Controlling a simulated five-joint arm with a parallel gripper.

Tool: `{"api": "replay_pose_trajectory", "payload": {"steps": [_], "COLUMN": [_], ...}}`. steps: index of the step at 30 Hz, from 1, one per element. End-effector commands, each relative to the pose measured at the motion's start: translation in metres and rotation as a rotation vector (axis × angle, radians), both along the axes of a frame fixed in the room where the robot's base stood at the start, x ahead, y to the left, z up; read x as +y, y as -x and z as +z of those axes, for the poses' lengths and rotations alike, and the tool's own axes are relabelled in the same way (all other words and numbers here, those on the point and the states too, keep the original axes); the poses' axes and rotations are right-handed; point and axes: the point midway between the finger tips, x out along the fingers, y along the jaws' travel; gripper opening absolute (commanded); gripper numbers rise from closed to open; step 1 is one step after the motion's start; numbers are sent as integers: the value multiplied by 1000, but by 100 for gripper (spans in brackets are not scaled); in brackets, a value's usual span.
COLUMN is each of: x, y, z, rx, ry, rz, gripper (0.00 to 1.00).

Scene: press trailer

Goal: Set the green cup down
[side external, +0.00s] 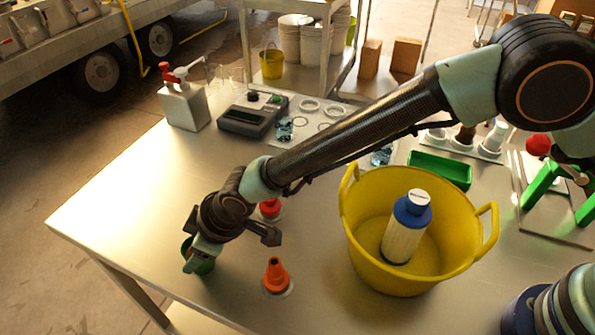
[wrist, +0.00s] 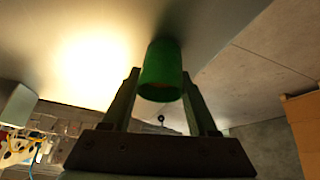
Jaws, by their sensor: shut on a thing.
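The green cup (side external: 203,262) is low over the steel table (side external: 120,205), near its front left edge, partly hidden by my gripper (side external: 198,250). In the wrist view, the green cup (wrist: 161,72) sits between the two fingers of my gripper (wrist: 161,88), which is shut on it. The frames do not clearly show whether the cup's base touches the table.
An orange cone (side external: 276,276) and a red-topped piece (side external: 270,208) stand just right of my gripper. A yellow tub (side external: 365,245) holds a blue-and-white canister (side external: 405,235). A grey device (side external: 253,115) and a white box (side external: 184,107) stand behind. The table's left part is clear.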

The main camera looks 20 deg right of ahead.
Motion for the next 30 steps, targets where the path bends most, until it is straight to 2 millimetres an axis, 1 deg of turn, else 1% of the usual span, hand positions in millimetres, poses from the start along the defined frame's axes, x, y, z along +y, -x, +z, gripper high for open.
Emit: {"api": "replay_pose_trajectory", "payload": {"steps": [12, 13, 14, 15, 25, 30], "x": [1, 0, 0, 0, 0, -3], "y": [0, 0, 0, 0, 0, 2], "z": [-4, -5, -5, -5, -3, 7], "rx": [-1, -1, -1, -1, -1, -2], "ry": [-2, -1, -2, -2, -2, -3], "rz": [0, 0, 0, 0, 0, 0], "gripper": [0, 63, 74, 89, 89, 89]}}
